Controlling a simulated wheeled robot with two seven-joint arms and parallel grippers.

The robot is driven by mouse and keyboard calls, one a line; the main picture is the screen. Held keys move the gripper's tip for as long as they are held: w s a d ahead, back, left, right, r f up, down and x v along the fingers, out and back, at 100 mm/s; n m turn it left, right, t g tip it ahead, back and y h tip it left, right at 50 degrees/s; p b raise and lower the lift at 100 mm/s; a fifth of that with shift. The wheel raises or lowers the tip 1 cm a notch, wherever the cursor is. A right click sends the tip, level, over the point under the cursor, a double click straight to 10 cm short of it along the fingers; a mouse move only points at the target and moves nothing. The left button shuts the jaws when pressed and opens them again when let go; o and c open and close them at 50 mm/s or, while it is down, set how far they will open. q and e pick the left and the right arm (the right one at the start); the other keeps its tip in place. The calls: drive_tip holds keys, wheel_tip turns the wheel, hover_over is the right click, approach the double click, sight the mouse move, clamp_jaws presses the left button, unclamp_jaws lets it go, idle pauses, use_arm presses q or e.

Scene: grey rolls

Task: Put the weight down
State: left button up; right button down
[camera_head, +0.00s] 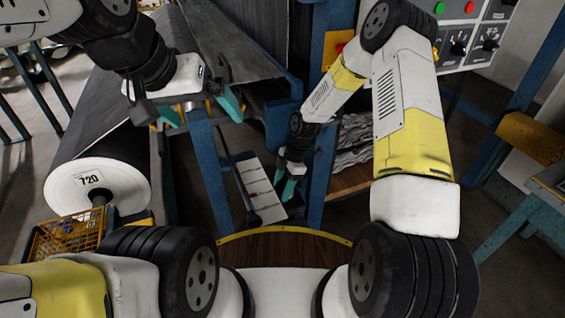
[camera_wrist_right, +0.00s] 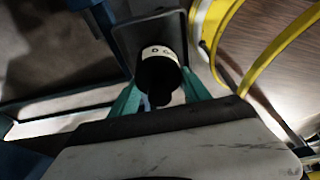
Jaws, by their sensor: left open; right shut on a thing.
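The weight (camera_wrist_right: 158,80) shows in the right wrist view as a dark cylinder with a white label band. It sits between the teal fingers of my right gripper (camera_wrist_right: 160,100), which is shut on it. In the head view my right gripper (camera_head: 285,186) hangs low at the middle, in front of the blue frame; the weight cannot be made out there. My left gripper (camera_head: 201,108) is open and empty, with its teal fingers wide apart, above and left of the right one. A dark, grey-rimmed tray-like surface (camera_wrist_right: 122,36) lies behind the weight in the wrist view; whether they touch cannot be told.
A large grey roll marked 720 (camera_head: 97,184) lies at the left, with a yellow crate (camera_head: 65,240) by its end. Blue frame posts (camera_head: 212,170) stand around my right gripper. A white panel (camera_head: 262,203) lies beside it. A control panel (camera_head: 470,30) is at upper right.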

drive_tip(key=shift+f, duration=1.8)
drive_tip(key=shift+f, duration=0.15)
drive_tip(key=c, duration=0.8)
unclamp_jaws()
